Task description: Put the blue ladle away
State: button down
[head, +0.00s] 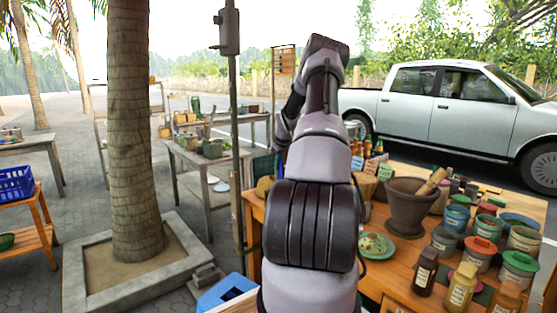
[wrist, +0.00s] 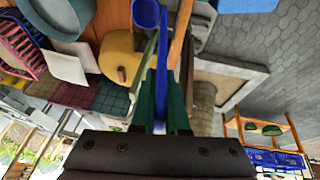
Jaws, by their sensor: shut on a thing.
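The blue ladle shows in the wrist view, with its bowl (wrist: 146,12) at the top and its long blue handle (wrist: 162,65) running down between the fingers. My gripper (wrist: 161,88) is shut on the handle. The handle's lower end is hidden between the fingers and the palm. In the head view, my arm covers the gripper and the ladle.
The wooden table (head: 393,279) carries a mortar (head: 408,212), a green plate (head: 376,246) and several jars and bottles at right. A blue bin (head: 226,294) stands low beside it. A post (head: 236,130) and tree trunk (head: 132,130) rise at left. A blue crate (head: 14,184) sits far left.

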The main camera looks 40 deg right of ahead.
notch_tip(320, 180, down, 7)
dwell(0.6)
dwell(0.3)
jog(key=c, duration=0.8)
grip_release()
jog(key=shift+c, duration=0.2)
jog(key=v, duration=1.1)
